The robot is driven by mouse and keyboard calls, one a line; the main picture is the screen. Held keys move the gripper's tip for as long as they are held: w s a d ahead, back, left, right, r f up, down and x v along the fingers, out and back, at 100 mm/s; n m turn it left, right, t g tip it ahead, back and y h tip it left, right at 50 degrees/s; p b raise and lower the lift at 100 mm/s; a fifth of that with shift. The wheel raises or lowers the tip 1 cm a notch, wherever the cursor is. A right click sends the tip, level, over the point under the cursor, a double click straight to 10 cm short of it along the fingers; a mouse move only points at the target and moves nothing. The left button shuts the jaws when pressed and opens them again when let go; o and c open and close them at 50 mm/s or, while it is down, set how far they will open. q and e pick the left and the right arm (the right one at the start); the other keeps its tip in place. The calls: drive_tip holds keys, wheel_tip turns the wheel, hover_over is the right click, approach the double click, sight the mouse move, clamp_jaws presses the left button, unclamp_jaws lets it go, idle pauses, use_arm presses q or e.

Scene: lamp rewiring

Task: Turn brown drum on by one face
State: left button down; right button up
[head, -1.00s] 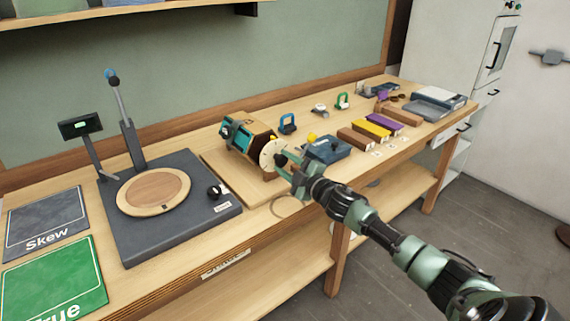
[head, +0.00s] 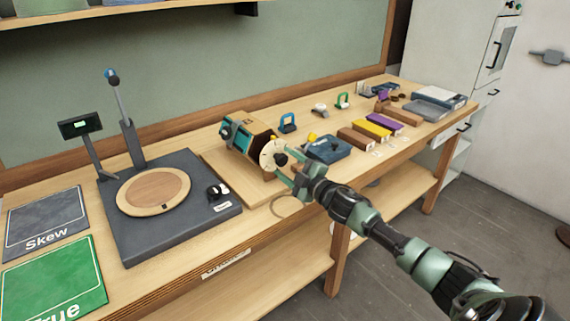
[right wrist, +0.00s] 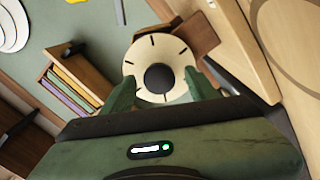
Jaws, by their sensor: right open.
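The brown drum (head: 262,130) lies on its side in a stand on a wooden base board (head: 240,181). Teal panels (head: 236,136) show at its left. A cream dial disc (head: 267,155) with dark marks and a dark central knob (head: 281,159) is at its near right end. In the right wrist view the disc (right wrist: 178,72) and knob (right wrist: 158,78) lie ahead, between the fingers. My right gripper (head: 283,172) is open, just in front of the disc; whether a fingertip touches it I cannot tell. My left gripper is not in view.
Left of the drum is a dark turntable base (head: 220,227) with a round wooden plate (head: 154,190) and a display post (head: 80,126). To the right are a blue tray (head: 328,150) and several coloured blocks (head: 372,130). Skew (head: 45,222) and True (head: 60,280) mats lie at left.

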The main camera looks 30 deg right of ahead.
drive_tip(key=s+b, duration=0.1)
drive_tip(key=s, duration=0.6)
drive_tip(key=shift+d, duration=0.25)
drive_tip(key=shift+s+f, duration=0.1)
